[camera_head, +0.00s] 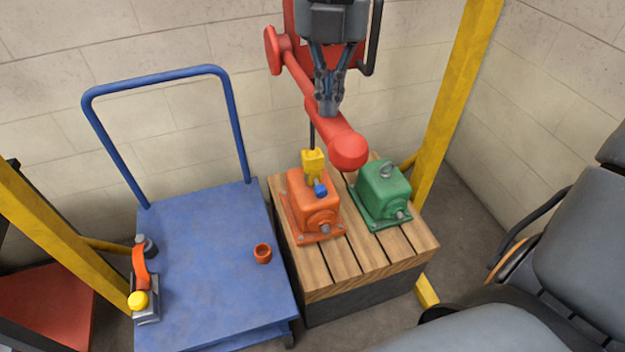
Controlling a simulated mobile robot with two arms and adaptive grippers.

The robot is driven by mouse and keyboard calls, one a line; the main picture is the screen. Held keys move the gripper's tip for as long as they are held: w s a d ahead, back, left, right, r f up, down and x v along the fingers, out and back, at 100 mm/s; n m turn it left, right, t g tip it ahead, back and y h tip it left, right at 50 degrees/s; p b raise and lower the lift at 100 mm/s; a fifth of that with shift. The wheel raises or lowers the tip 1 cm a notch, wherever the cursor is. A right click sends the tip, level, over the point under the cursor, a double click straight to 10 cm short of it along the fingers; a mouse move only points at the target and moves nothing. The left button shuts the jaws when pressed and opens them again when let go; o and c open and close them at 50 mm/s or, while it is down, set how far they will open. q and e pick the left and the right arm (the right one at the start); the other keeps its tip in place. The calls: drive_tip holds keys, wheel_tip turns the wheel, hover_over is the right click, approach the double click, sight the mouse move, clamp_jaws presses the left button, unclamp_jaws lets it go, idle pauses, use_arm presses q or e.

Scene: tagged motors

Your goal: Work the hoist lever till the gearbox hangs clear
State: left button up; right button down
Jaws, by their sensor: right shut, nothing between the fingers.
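The hoist lever (346,146) is a thick red bar with a round knob, slanting down to the right from a red hub (280,50). My right gripper (327,112) points down at the lever's middle, its fingers closed with nothing between them. I cannot tell whether they touch the bar. Below, an orange gearbox (316,208) with a blue knob stands on a slatted wooden crate (360,262). A yellow hook block (313,162) on a dark line meets its top. I see no clear gap under the gearbox. My left gripper is out of view.
A green gearbox (382,193) stands right of the orange one. Yellow posts (458,95) stand on both sides. A block wall is behind.

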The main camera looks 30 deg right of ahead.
sight(329, 123)
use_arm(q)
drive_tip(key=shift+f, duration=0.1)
use_arm(e)
drive_tip(key=shift+f, duration=0.2)
drive_tip(key=shift+f, duration=0.15)
drive_tip(key=shift+s+f+b, duration=0.15)
drive_tip(key=shift+f+b, duration=0.8)
drive_tip(key=shift+b, duration=0.15)
drive_tip(key=shift+f+b, duration=0.3)
drive_tip(key=shift+f, duration=0.05)
drive_tip(key=shift+f+b, duration=0.5)
drive_tip(key=shift+f, duration=0.1)
drive_tip(key=shift+f+b, duration=0.65)
drive_tip(key=shift+f, duration=0.1)
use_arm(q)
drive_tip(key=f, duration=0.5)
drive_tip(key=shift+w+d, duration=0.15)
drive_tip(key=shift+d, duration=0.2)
use_arm(e)
drive_tip(key=shift+w+f, duration=0.1)
drive_tip(key=shift+w, duration=0.1)
